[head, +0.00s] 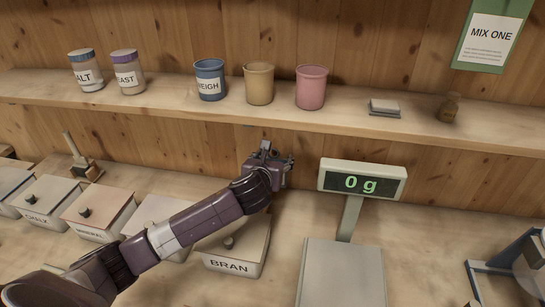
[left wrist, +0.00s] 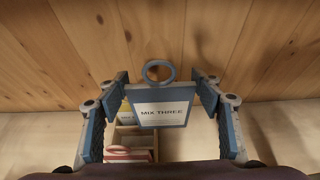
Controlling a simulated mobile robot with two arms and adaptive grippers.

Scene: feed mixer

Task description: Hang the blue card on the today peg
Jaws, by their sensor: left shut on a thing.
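The blue card (left wrist: 160,109) reads "MIX THREE" and has a ring (left wrist: 159,71) at its top. In the left wrist view it sits between the fingers of my left gripper (left wrist: 163,91), which is shut on it. The card looks upright, with its label facing the camera. In the head view my left gripper (head: 268,155) is below the shelf front, left of the scale display; the card is not clear there. A green card (head: 491,35) reading "MIX ONE" is at the upper right wall. I cannot see the today peg. My right gripper is not in view.
A wooden rack (left wrist: 125,139) holding a red card (left wrist: 130,155) lies below the held card. The shelf (head: 150,95) carries jars, cups and a small weight. The scale display (head: 361,181) stands right of my left gripper. Lidded bins, including BRAN (head: 240,250), line the counter.

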